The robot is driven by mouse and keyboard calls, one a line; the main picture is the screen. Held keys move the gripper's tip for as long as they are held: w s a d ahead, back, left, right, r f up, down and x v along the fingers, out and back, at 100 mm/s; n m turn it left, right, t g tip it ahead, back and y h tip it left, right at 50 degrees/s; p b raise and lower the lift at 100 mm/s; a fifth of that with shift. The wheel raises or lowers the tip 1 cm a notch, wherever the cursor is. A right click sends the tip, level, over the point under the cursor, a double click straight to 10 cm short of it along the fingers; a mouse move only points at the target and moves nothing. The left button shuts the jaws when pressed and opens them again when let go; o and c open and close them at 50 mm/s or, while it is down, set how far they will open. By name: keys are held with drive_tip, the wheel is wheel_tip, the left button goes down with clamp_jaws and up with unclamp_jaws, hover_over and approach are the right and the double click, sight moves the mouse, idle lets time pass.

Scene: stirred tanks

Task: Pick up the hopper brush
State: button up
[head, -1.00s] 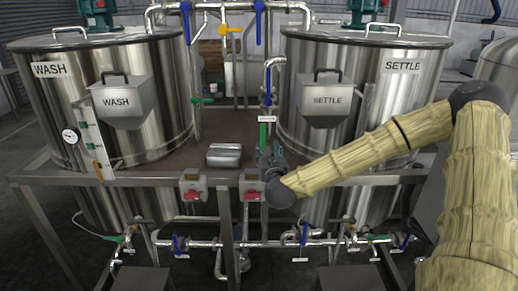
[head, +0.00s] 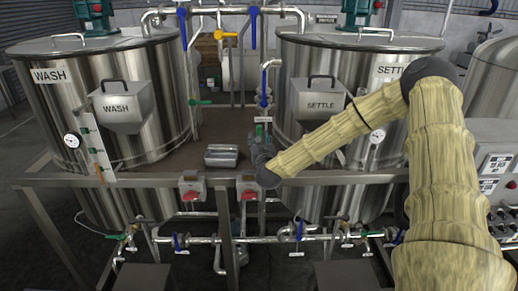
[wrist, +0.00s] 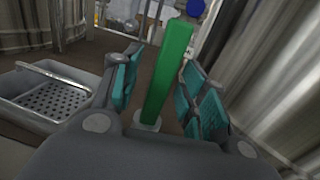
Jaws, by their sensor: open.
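A green upright bar, apparently the hopper brush's handle (wrist: 168,72), stands on a small pale round base on the brown deck in the wrist view. I cannot see any bristles. My gripper (wrist: 161,62) is open, with one teal-padded finger on each side of the bar and a gap at both sides. In the head view my gripper (head: 261,150) is at the deck's front edge, in front of the SETTLE tank, and hides most of the green bar (head: 259,130).
A grey metal tray (head: 222,156) with a perforated basket sits on the deck left of my gripper. The WASH tank (head: 165,110) stands left, the SETTLE tank (head: 385,110) right. A pipe with a blue lever (head: 264,82) stands behind the gripper.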

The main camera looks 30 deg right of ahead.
drive_tip(key=shift+w+d, duration=0.15)
drive_tip(key=shift+c, duration=0.4)
clamp_jaws()
